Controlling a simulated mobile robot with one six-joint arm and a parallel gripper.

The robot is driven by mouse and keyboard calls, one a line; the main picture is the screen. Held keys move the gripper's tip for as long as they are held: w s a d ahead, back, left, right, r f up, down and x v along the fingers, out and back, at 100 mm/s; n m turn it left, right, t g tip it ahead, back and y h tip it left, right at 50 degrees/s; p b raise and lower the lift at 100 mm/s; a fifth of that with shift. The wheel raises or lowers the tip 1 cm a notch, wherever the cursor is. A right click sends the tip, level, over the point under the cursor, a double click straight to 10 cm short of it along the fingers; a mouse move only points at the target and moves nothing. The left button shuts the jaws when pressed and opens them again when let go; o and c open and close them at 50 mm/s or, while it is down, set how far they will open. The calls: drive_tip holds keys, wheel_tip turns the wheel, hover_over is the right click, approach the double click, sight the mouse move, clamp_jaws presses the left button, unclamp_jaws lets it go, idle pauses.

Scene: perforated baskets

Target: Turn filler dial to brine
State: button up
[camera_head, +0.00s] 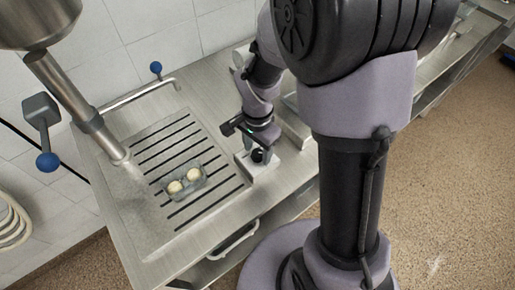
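A small pale control box (262,168) stands on the steel counter, right of the slotted drain grid. A dark round knob (257,156), which looks like the dial, sits on it. My gripper (258,150) points down at the box, with its fingertips at or very close to the knob. Whether the fingers touch or grip it is too small to tell. The dial's markings and its setting cannot be read. The filler (70,90), a steel hopper with a slanting pipe, stands at the left, its lower end over the counter.
A small grey basket (185,181) with two pale round pieces sits on the drain grid (207,208). My arm and column hide much of the counter's right part. The front-left counter surface is clear.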

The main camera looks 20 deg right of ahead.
sight(257, 152)
wheel_tip(257, 152, up, 17)
drive_tip(key=p, duration=0.6)
drive_tip(key=shift+r, duration=0.2)
drive_tip(key=s+a+n+t+y+b, duration=0.1)
drive_tip(key=s+a+n+t+b, duration=0.1)
drive_tip(key=s, duration=0.4)
drive_tip(key=s+a+r+n+t+y+b, duration=0.1)
drive_tip(key=s+a+n+t+b, duration=0.1)
drive_tip(key=s+n+b, duration=0.4)
drive_tip(key=shift+s+r+t, duration=0.15)
drive_tip(key=shift+s+t, duration=0.25)
drive_tip(key=shift+t, duration=0.5)
